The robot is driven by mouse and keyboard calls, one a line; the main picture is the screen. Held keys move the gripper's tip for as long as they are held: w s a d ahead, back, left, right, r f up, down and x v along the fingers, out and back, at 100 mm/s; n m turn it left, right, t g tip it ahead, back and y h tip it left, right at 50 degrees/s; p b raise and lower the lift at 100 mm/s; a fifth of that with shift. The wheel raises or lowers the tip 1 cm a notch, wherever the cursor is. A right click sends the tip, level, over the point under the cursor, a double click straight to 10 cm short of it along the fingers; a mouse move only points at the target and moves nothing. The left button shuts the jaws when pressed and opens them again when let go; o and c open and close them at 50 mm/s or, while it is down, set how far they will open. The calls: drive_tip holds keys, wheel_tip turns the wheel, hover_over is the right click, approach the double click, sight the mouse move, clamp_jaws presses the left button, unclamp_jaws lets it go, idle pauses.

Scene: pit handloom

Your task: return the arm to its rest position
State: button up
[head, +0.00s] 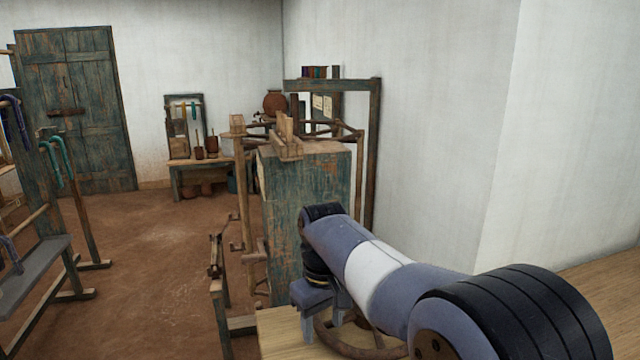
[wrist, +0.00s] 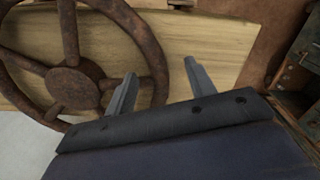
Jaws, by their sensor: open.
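My arm reaches from the lower right of the head view toward the middle. My gripper (head: 324,328) points down at its end, partly hidden by the arm. In the head view part of the wheel's rim (head: 350,352) curves below my gripper. Pale wooden boards (wrist: 215,35) lie under the wheel and fingers.
A worn green wooden cabinet-like block (head: 300,215) stands just beyond my gripper, by a tall frame (head: 374,150). A white wall (head: 430,120) is close on the right. A rack with hanging yarn (head: 55,165) stands at left. The earth floor (head: 160,240) between is open.

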drive_tip(key=shift+s+d+f+n+b, duration=0.15)
drive_tip(key=shift+s+d+n+b, duration=0.25)
drive_tip(key=shift+s+n+b, duration=0.25)
drive_tip(key=shift+r, duration=1.15)
drive_tip(key=shift+s, duration=0.1)
